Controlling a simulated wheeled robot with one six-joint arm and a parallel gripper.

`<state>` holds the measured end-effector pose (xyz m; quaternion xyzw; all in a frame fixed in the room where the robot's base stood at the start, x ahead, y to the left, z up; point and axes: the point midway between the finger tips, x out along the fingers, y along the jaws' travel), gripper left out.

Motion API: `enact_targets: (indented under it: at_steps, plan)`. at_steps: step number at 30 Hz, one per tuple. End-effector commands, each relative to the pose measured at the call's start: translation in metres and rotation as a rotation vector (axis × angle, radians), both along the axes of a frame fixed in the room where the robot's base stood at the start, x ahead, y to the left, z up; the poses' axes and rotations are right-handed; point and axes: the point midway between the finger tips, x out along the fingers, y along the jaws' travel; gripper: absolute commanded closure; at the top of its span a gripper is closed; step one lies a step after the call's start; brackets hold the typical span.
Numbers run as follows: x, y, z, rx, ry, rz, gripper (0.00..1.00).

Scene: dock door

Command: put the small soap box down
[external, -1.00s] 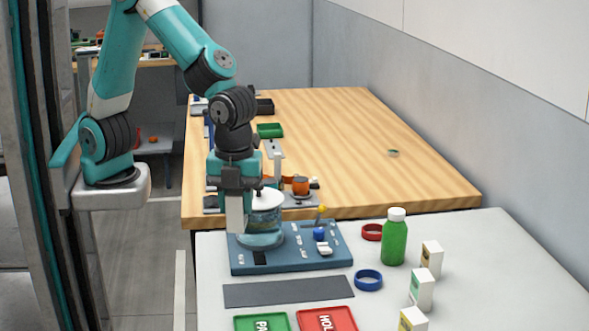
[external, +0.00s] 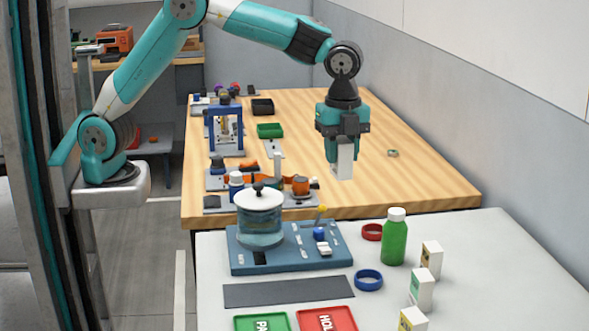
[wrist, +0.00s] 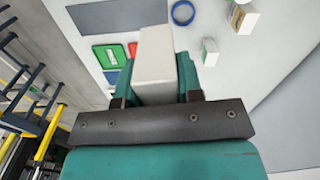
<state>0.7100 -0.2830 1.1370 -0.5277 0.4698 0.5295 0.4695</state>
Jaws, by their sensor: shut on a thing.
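My gripper (external: 343,160) is shut on a small white soap box (external: 343,164). In the external view the box hangs upright below the jaws, over or in front of the right part of the wooden table (external: 420,185); its exact height is hard to tell. In the wrist view the pale box (wrist: 156,60) sits between the two jaws. Three other small boxes stand on the white table (external: 490,270) at the right: one with a yellow-brown label (external: 431,259), one with a green label (external: 421,289) and one with a yellow label (external: 412,320).
A green bottle (external: 395,240), a red ring (external: 372,232) and a blue ring (external: 368,280) stand near the boxes. A glass vessel with a lid (external: 260,220) is on a blue station (external: 290,260). Green (external: 262,323) and red (external: 327,319) trays and a grey strip (external: 288,291) lie in front.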

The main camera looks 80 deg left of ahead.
Motion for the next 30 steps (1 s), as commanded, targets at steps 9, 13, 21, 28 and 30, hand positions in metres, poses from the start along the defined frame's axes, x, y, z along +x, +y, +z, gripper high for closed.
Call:
enact_targets:
  at_steps: [9,13,21,28,30]
  plan:
    - [0.12,0.143,-0.006,0.001,0.001,0.294,0.92]
    - [0.143,0.214,-0.012,0.0,0.0,0.409,0.92]
    - [0.149,0.338,-0.025,-0.001,-0.001,0.599,0.92]
    - [0.141,0.38,-0.03,0.0,-0.002,0.663,0.92]
    - [0.141,0.382,-0.031,0.0,-0.002,0.667,0.92]
